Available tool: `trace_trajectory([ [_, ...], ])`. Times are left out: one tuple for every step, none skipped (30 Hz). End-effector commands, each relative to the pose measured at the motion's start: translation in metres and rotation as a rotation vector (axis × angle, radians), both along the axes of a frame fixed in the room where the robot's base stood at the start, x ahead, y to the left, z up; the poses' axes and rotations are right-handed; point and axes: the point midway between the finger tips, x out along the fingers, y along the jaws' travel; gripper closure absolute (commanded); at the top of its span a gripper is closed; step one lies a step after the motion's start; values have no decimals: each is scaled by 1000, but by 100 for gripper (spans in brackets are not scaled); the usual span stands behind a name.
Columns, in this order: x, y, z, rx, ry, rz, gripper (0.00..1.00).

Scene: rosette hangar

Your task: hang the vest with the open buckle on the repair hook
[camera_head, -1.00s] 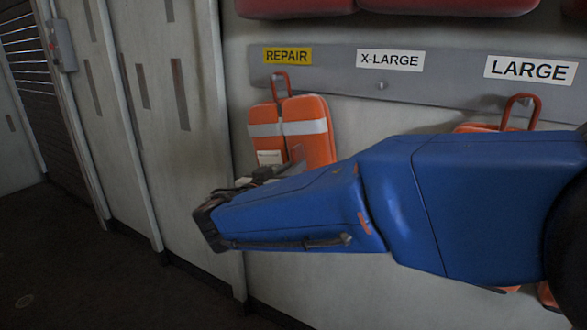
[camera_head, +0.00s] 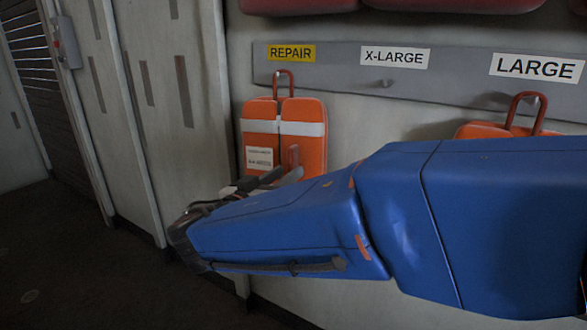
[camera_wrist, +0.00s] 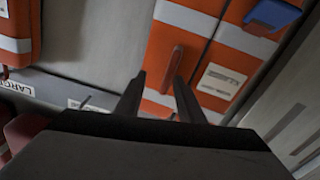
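An orange vest (camera_head: 312,142) with a white band, a white label and a red loop hangs upright in the head view. Its loop (camera_head: 283,78) is at the repair hook, under the yellow REPAIR sign (camera_head: 291,53); the peg itself is hard to make out. In the wrist view the vest (camera_wrist: 190,45) fills the middle, with a red tab (camera_wrist: 173,66) and a blue buckle (camera_wrist: 274,14); I cannot tell whether the buckle is open. My gripper (camera_wrist: 159,76) is open, its fingers apart close to the tab. In the head view my arm partly hides the gripper below the vest.
The X-LARGE peg (camera_head: 384,84) on the grey rail (camera_head: 450,85) is bare. Another orange vest (camera_head: 484,130) hangs under the LARGE sign, partly behind my arm. Wall panels (camera_head: 165,120) stand left, with dark open floor (camera_head: 60,250) beyond.

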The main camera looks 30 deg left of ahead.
Motion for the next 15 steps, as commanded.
trace_trajectory([
  [-12, 2, 0, 0, 0, 4, 65],
  [-18, 2, 0, 1, 0, 4, 65],
  [-26, 3, 0, 1, -1, 4, 65],
  [-32, 4, 0, 1, 0, 5, 65],
  [-38, 4, 0, 1, 0, 4, 65],
  [-46, 5, 0, 1, 0, 4, 65],
  [-52, 5, 0, 1, 0, 4, 65],
  [-58, 6, 0, 1, -1, 4, 65],
  [-66, 7, 0, 2, -1, 4, 65],
  [-71, 7, 0, 2, -1, 4, 65],
  [-76, 7, 0, 2, -1, 3, 65],
  [-83, 8, 0, 2, -1, 3, 65],
  [-87, 8, 0, 2, -2, 3, 65],
  [-91, 8, 0, 2, -2, 3, 65],
  [-96, 9, 0, 2, -2, 3, 65],
])
